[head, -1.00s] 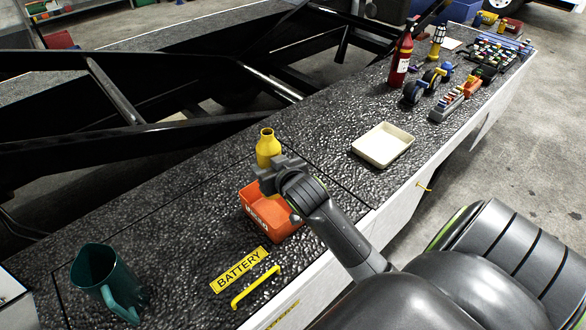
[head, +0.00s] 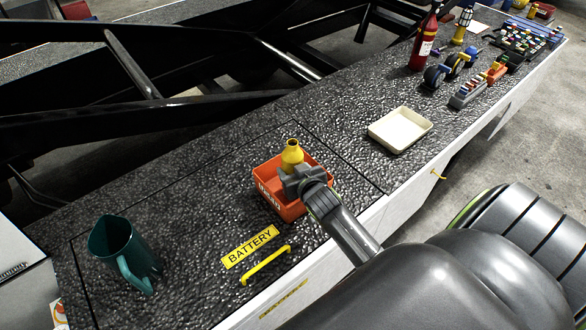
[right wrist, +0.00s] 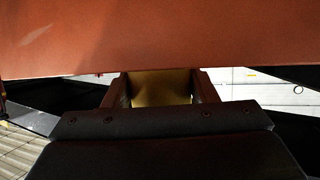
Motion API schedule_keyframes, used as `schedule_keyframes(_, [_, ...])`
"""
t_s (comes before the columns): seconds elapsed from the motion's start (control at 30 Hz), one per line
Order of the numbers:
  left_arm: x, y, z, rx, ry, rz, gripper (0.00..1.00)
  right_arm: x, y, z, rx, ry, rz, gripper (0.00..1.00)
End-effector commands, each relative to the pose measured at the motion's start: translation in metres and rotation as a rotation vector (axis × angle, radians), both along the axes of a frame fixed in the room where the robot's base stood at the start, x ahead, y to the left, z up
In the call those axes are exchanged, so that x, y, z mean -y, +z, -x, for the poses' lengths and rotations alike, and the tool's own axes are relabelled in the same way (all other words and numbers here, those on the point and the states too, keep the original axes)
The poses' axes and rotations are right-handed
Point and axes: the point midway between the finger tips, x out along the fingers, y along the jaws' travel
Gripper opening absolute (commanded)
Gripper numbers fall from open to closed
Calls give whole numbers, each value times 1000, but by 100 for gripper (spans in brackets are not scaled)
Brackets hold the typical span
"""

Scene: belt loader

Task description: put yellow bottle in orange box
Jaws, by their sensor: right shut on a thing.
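The yellow bottle (head: 291,152) is upright in my right gripper (head: 294,173). Its neck and shoulder show above the jaws in the head view, and its lower part is hidden. In the right wrist view a yellow patch of the bottle (right wrist: 160,88) fills the gap between the two fingers. The orange box (head: 270,201) lies right under the gripper on the dark speckled deck. An orange surface (right wrist: 160,38) fills the top of the right wrist view. The bottle overlaps the box opening; I cannot tell whether its base touches the box floor. My left gripper is not in view.
A teal pitcher (head: 115,247) stands at the left. A yellow handle (head: 265,266) and a BATTERY label (head: 250,246) are in front of the box. A cream tray (head: 400,130), a red bottle (head: 423,45) and tools stand further right. Deck between box and tray is clear.

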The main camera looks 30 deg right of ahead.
Motion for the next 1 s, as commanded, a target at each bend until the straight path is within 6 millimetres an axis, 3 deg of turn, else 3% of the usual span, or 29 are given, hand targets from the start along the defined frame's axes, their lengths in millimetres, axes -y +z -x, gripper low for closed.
schedule_keyframes(0.3, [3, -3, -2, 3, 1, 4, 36, 0, -3, 0, 1, 0, 0, 14])
schedule_keyframes(0.33, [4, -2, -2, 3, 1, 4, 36, 0, -3, 0, 0, 0, 0, 55])
schedule_keyframes(0.5, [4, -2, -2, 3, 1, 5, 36, 0, -2, 0, 0, 0, 0, 74])
schedule_keyframes(0.83, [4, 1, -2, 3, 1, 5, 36, 0, 3, 0, 1, 0, 0, 74])
schedule_keyframes(1.0, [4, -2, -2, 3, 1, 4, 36, -3, 6, 15, 0, -1, -1, 74])
